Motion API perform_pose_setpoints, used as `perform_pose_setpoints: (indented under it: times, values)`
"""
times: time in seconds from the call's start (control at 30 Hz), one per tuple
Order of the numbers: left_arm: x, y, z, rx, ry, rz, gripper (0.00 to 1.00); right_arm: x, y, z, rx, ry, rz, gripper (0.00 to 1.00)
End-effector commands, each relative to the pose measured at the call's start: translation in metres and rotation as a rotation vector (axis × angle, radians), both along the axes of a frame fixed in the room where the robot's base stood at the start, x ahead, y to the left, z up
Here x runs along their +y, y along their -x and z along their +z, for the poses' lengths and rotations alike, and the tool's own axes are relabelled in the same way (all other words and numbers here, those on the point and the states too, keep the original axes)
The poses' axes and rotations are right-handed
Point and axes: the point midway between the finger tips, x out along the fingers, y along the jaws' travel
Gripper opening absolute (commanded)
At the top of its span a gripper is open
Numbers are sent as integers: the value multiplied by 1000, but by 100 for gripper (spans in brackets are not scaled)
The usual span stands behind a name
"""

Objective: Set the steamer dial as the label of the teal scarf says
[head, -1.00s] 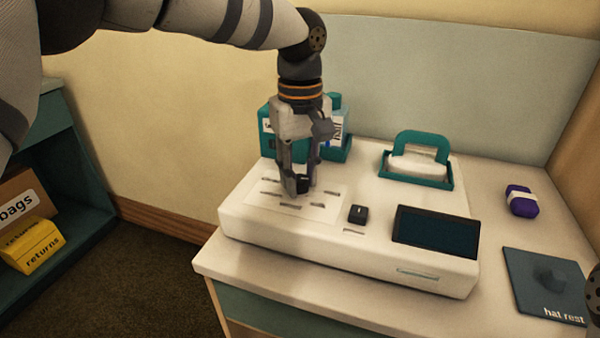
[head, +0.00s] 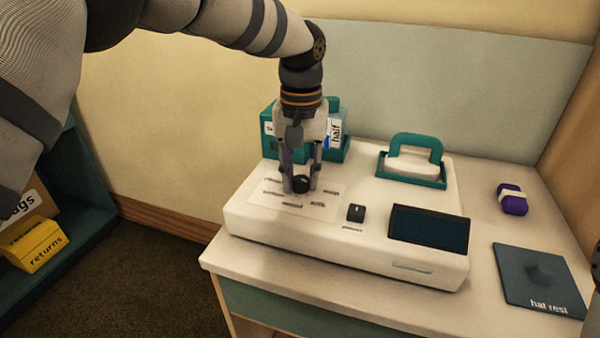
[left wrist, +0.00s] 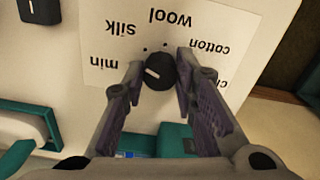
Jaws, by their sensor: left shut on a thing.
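The steamer (head: 335,255) is a wide white unit on the counter with a printed dial plate (head: 265,200). My left gripper (head: 301,188) points down over the plate, its fingers on either side of the round black dial (head: 301,183). In the left wrist view the gripper (left wrist: 162,80) is shut on the dial (left wrist: 160,78). The dial's white mark lies on its left side, roughly toward "min"; its exact setting is hard to tell. The upside-down print reads min, silk, wool, cotton and a cut-off word. I see no teal scarf or scarf label.
On the steamer are a black switch (head: 356,212), a dark screen (head: 429,230) and a teal-handled iron-like piece (head: 416,150) in a tray. A teal box (head: 270,148) stands behind. A purple roll (head: 513,204) and "hat rest" mat (head: 530,270) lie right, with bare counter between.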

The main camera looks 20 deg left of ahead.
Motion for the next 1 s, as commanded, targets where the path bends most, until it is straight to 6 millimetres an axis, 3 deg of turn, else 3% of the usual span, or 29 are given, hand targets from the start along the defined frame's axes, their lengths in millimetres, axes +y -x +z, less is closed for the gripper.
perform_pose_setpoints:
  times: [1.0]
  values:
    - [1, 0, 0, 1, -1, -964, 0, 0, -2, 2, -9, 0, 0, 40]
